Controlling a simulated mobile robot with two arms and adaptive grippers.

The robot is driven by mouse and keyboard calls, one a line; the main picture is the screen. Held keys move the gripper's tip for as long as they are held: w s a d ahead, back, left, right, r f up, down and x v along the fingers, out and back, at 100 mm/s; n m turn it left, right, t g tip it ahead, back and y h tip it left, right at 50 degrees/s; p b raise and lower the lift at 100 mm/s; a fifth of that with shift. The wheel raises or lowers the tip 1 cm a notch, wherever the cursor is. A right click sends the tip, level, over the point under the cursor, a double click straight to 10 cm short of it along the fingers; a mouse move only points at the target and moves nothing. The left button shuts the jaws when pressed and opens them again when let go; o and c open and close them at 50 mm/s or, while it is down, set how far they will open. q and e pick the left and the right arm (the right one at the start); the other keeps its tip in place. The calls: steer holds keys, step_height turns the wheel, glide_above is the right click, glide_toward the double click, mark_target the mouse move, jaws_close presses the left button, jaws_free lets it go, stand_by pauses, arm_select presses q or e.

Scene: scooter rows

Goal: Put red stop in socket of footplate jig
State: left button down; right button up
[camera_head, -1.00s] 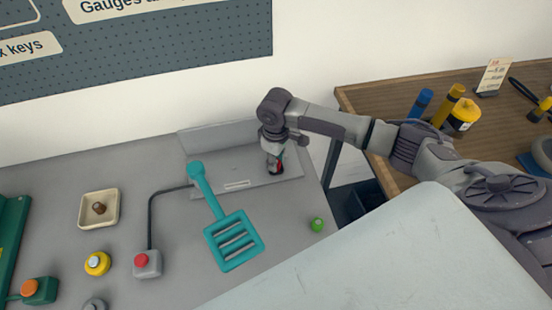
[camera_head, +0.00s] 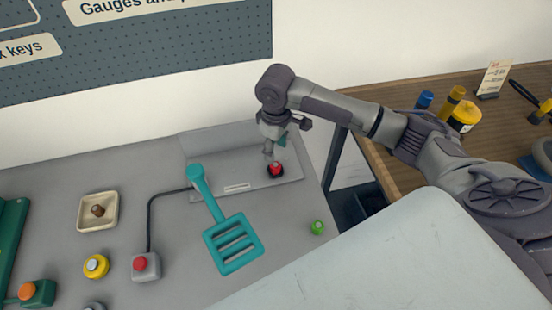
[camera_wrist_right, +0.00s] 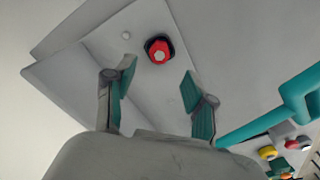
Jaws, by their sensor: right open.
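The red stop (camera_head: 276,169) stands in the dark round socket at the right part of the grey footplate jig (camera_head: 215,178) in the head view. In the right wrist view the red stop (camera_wrist_right: 159,53) sits within a dark ring on the light plate of the jig (camera_wrist_right: 80,85). My right gripper (camera_head: 272,153) is above the stop, apart from it. Its two teal-padded fingers (camera_wrist_right: 158,82) are spread wide with nothing between them. My left gripper is not in view.
A teal slotted scoop-like tool (camera_head: 233,243) lies in front of the jig. A grey box with a red button (camera_head: 141,265), a cream tray (camera_head: 98,211) with a brown piece, a yellow knob (camera_head: 96,266) and a green piece (camera_head: 318,228) are on the bench.

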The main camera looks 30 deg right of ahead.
mark_target(276, 165)
steer(key=shift+r, duration=2.65)
